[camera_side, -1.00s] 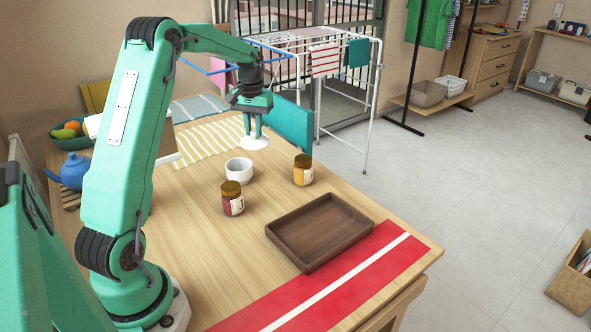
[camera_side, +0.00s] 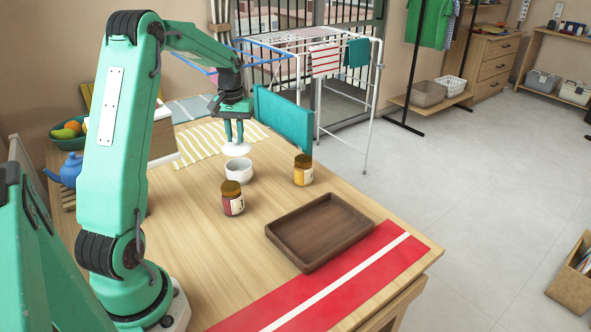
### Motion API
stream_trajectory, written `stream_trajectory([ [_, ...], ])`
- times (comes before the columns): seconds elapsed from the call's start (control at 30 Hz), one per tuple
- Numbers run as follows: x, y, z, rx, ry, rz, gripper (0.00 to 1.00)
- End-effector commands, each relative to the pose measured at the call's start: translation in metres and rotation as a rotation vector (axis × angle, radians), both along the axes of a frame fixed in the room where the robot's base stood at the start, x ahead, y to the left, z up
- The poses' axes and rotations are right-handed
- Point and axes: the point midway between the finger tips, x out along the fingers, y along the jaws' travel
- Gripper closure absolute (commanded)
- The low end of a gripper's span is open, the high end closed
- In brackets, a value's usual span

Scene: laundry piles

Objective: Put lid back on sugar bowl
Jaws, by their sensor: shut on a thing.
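The white sugar bowl (camera_side: 239,173) stands upright and open on the wooden table, near its middle. My gripper (camera_side: 234,138) points down and is shut on the white lid (camera_side: 237,150), holding it level by its top. The lid is just above and slightly behind the bowl in the picture. A strip of the bowl's dark inside shows below the lid, so the lid is not seated on the rim. The exact height gap cannot be told from this view.
Two jars stand close by: a dark red one (camera_side: 232,199) in front and a yellow one (camera_side: 303,170) to the right. A brown wooden tray (camera_side: 322,268) lies front right. A blue teapot (camera_side: 68,170) and a fruit bowl (camera_side: 62,143) are at left.

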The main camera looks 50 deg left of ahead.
Motion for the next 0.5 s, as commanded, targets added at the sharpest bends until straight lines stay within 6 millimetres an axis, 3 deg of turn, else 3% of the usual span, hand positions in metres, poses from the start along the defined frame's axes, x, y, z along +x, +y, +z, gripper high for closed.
stream_trajectory([
  [0.5, 0.000, 0.000, -0.036, -0.001, 0.001, 0.000, 1.00],
])
